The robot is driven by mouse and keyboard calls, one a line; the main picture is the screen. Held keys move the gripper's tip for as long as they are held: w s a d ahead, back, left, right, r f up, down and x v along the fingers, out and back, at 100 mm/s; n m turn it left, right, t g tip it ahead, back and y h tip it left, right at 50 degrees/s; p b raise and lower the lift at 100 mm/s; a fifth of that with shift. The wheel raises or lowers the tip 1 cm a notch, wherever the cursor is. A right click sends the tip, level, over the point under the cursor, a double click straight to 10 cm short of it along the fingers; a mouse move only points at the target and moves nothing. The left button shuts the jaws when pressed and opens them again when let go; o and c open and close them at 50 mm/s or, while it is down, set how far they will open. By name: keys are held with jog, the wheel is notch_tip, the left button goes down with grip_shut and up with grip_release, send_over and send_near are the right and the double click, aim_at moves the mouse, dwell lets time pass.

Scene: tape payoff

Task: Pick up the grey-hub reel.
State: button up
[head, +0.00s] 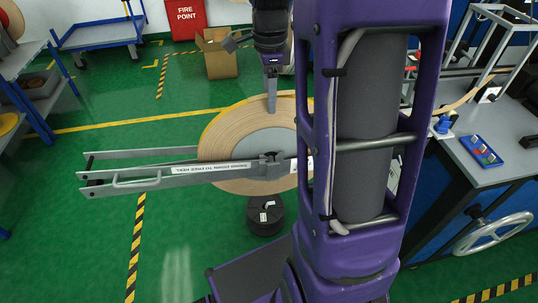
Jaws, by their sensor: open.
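The grey-hub reel (225,134) is a large disc of tan tape with a yellow edge and a light grey hub. It stands upright in the middle of the head view. A long grey bar (205,170) with a handle and a printed label crosses in front of its lower half, and a dark clamp-like part (272,167) sits on the bar over the hub. My gripper (271,108) points down at the reel's upper part, overlapping it in the picture; I cannot tell if it touches. Its jaws are open, seen edge-on. My arm hides the reel's right side.
A black spool (265,216) is below the reel. A bench (480,165) with a handwheel (494,233) stands at the right. A shelf rack (25,75) is at the left. A cardboard box (220,60) and blue cart (98,35) are behind. Green floor at left is clear.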

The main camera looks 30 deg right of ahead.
aim_at(269, 125)
jog(key=shift+w+f+b, duration=0.2)
jog(key=shift+f+b, duration=0.3)
jog(key=shift+f, duration=2.5)
grip_shut()
jog(key=shift+w+d+r, duration=0.1)
jog(key=shift+r, duration=0.05)
